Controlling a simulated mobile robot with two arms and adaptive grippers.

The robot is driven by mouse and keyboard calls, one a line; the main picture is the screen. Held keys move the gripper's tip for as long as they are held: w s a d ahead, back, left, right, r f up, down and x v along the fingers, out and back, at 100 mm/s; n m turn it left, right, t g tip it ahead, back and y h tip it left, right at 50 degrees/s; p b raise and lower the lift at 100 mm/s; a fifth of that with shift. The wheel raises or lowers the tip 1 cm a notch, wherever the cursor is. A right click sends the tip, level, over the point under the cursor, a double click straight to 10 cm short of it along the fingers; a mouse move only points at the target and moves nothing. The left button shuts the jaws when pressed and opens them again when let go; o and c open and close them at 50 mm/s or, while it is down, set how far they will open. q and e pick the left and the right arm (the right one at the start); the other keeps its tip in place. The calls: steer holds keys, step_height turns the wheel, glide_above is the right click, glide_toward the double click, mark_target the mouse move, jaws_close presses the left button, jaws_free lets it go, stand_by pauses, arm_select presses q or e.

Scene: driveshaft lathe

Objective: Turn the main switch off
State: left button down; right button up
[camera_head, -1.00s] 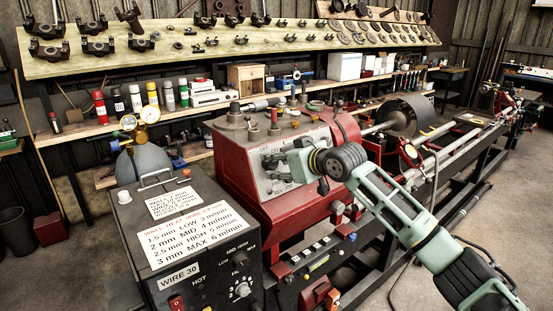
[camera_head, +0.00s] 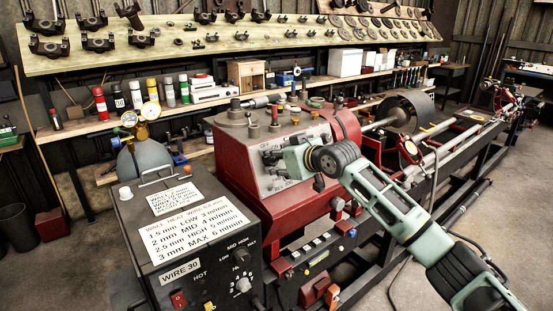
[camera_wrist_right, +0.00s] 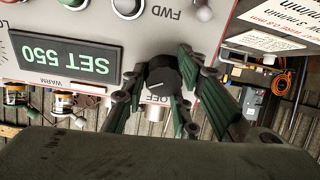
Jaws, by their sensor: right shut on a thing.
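The main switch is a round black knob (camera_wrist_right: 163,84) with a white mark, on the grey control panel (camera_wrist_right: 225,12) of the red lathe headstock (camera_head: 235,165). The word OFF is printed beside the knob and WARM is further left in the wrist view. The white mark points roughly left there. My right gripper (camera_wrist_right: 163,92) is shut on the knob, with a finger on each side. In the head view my right gripper (camera_head: 275,158) is at the left part of the panel and hides the knob. My left gripper is not in view.
A dark wire-feed box (camera_head: 190,235) with labels stands in front and left of the headstock. A gas bottle with gauges (camera_head: 140,155) is behind it. Lathe rails and a chuck (camera_head: 405,115) extend to the right. A SET 550 display (camera_wrist_right: 66,64) is beside the knob.

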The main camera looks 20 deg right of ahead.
steer(key=shift+d+r+n, duration=0.2)
steer(key=shift+d+n, duration=0.05)
steer(key=shift+n, duration=0.05)
steer(key=shift+w+r+n+p, duration=0.1)
steer(key=shift+r+n+p, duration=0.1)
steer(key=shift+n+p, duration=0.65)
steer(key=n, duration=0.3)
steer(key=shift+r+p, duration=0.15)
steer(key=shift+p, duration=0.2)
steer(key=n, duration=0.3)
steer(key=shift+w+r+p, duration=0.1)
steer(key=shift+r+p, duration=0.1)
steer(key=shift+p, duration=0.2)
steer(key=shift+a+n+p, duration=0.15)
steer(key=shift+n+p, duration=0.15)
steer(key=shift+n, duration=1.45)
steer(key=o, duration=0.9)
steer(key=shift+c, duration=0.2)
steer(key=shift+o, duration=0.7)
steer(key=shift+f, duration=0.1)
